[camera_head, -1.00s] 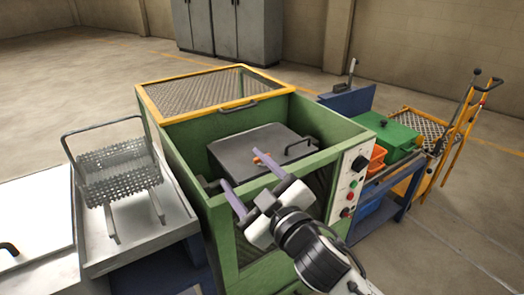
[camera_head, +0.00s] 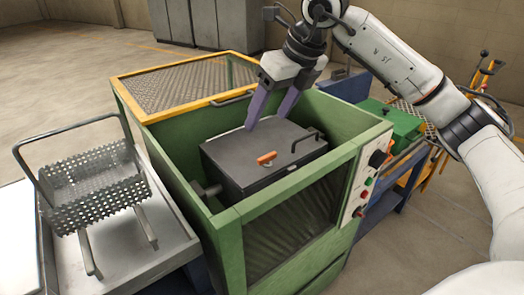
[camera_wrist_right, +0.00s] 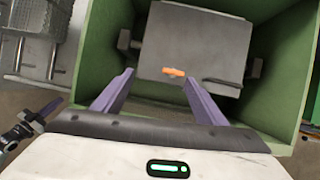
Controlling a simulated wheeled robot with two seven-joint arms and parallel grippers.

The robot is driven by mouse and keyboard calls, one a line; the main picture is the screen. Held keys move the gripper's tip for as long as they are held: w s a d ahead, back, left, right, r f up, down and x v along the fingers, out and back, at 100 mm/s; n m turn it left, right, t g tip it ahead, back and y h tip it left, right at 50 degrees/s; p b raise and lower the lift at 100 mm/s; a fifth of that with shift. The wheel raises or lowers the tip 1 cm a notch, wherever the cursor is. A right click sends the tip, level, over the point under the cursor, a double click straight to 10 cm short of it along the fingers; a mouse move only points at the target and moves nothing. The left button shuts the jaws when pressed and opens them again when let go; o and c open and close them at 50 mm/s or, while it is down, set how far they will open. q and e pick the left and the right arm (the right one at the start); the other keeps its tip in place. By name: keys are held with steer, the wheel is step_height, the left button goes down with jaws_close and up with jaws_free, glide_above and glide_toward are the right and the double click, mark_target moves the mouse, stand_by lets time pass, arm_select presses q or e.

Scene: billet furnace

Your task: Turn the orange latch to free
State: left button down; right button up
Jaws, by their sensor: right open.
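The orange latch (camera_head: 267,158) is a short bar lying on the dark grey box (camera_head: 228,158) inside the green machine, near the middle of the box's front edge. It also shows in the right wrist view (camera_wrist_right: 173,72), lying nearly crosswise. My right gripper (camera_head: 267,120) has its purple fingers apart and empty, pointing down above the back part of the box. In the right wrist view its fingertips (camera_wrist_right: 158,76) appear either side of the latch, not touching it.
The green housing (camera_head: 180,135) walls in the box. A yellow-framed mesh lid (camera_head: 185,85) stands at the back. A dark handle (camera_head: 307,137) rises from the box. A perforated basket (camera_head: 95,185) stands left on a metal tray. A control panel (camera_head: 366,180) is on the right.

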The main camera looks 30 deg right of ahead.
mark_target(268, 156)
arm_select(q)
steer(key=f+b, duration=0.3)
steer(key=f, duration=0.1)
steer(key=shift+d+f, duration=0.1)
steer(key=shift+d, duration=0.2)
arm_select(e)
steer(key=shift+m+h, duration=0.3)
steer(key=shift+h, duration=0.2)
steer(key=w+f, duration=0.1)
steer(key=f, duration=0.3)
steer(key=w+d+f, duration=0.1)
steer(key=f, duration=0.4)
steer(key=w+d+f, duration=0.1)
steer(key=f, duration=0.3)
steer(key=shift+w+d+f, duration=0.2)
steer(key=shift+d+f, duration=0.05)
steer(key=shift+c, duration=0.2)
steer(key=c, duration=1)
